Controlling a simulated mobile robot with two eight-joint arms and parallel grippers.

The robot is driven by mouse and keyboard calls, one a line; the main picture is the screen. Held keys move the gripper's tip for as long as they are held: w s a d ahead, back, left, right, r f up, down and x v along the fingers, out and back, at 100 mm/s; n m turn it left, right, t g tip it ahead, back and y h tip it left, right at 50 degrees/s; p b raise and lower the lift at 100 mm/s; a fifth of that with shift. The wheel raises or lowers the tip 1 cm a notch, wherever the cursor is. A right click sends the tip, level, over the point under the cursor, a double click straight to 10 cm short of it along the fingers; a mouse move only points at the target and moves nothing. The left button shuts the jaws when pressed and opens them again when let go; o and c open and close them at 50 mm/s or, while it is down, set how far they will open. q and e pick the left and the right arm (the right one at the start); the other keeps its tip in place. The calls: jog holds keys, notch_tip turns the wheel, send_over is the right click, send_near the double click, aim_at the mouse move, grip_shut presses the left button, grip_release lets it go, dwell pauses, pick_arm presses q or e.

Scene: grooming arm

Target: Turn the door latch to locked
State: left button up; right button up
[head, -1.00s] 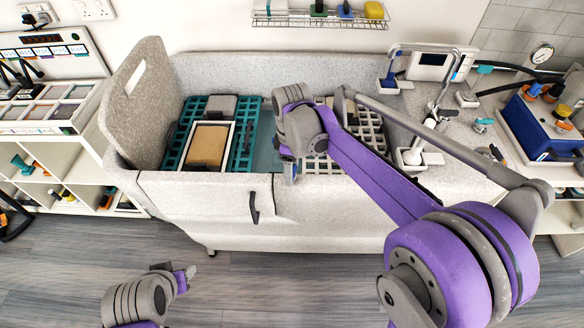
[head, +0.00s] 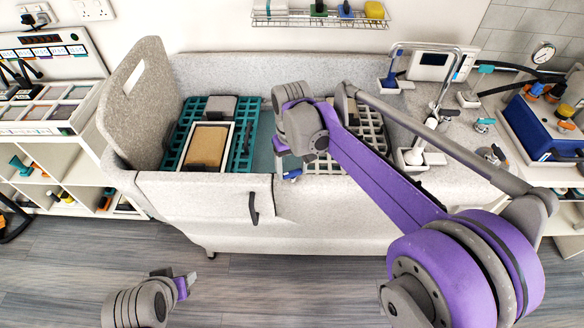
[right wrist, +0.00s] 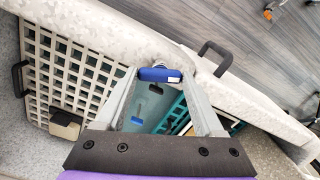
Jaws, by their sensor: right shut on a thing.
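The blue door latch (head: 292,174) sits on the tub's front rim, at the right edge of the door panel (head: 200,190). In the right wrist view the latch (right wrist: 160,74) is a short blue bar with a small white mark, lying crosswise between my fingertips. My right gripper (right wrist: 161,76) is shut on it. In the head view the right gripper (head: 284,160) is partly hidden behind its own wrist. My left gripper (head: 187,281) hangs low over the floor, away from the tub; its jaws are too small to read.
A dark handle (head: 253,208) stands out from the door. Inside the tub are a teal grid (head: 247,130) with a framed brown pad (head: 207,145) and a pale grid (right wrist: 70,75). A faucet (head: 455,62) rises at the right.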

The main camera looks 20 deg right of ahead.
aim_at(292, 172)
jog(key=shift+m, duration=2.3)
jog(key=o, duration=1.4)
jog(key=shift+r, duration=0.15)
notch_tip(292, 172, up, 11)
jog(key=shift+f, duration=0.2)
